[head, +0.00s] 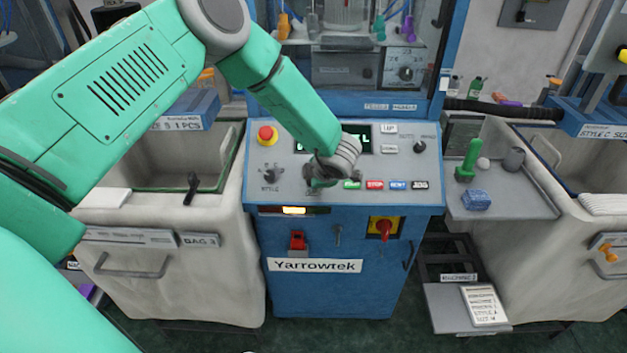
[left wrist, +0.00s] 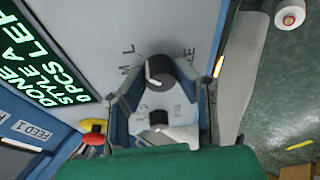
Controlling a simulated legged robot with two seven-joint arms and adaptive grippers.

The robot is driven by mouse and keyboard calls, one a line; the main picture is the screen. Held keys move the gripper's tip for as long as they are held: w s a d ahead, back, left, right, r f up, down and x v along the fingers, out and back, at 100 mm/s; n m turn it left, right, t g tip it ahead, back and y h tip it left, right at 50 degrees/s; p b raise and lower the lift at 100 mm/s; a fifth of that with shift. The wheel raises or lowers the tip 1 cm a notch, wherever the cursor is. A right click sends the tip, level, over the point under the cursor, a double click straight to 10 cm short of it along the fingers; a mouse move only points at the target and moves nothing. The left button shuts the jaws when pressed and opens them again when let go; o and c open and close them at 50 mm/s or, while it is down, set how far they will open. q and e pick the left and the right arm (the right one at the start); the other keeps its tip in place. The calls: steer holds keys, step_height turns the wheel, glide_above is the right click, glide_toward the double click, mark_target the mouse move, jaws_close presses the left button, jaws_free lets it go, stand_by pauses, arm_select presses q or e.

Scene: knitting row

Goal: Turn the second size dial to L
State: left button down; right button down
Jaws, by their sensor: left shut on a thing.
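The panel (head: 350,140) tops the blue machine. The size dial (left wrist: 160,72), black with a white pointer mark, sits between my left gripper's fingers (left wrist: 162,88) in the left wrist view. The letters M and L are printed beside it, on the side the mark faces; I cannot tell exactly which letter it meets. In the head view my left gripper (head: 322,180) is down on the panel and hides this dial. It is shut on the dial. The style dial (head: 268,173) is to its left, and also shows in the left wrist view (left wrist: 158,118). My right gripper is not in view.
A red emergency button (head: 267,134) is at the panel's left. Coloured buttons including a red stop button (head: 375,184) lie right of the gripper. Another black dial (head: 419,146) is at upper right. The lit display (left wrist: 45,55) is close to the gripper.

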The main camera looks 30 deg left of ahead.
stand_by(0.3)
arm_select(q)
steer(key=c, duration=1.3)
jaws_free()
steer(key=shift+d+r, duration=0.1)
steer(key=shift+r, duration=0.05)
steer(key=shift+s+d+r, duration=0.1)
steer(key=shift+d+r, duration=0.1)
steer(key=shift+r, duration=0.1)
steer(key=v, duration=1)
steer(key=shift+s+d+r, duration=0.2)
steer(key=shift+d+r, duration=0.05)
steer(key=shift+d, duration=0.05)
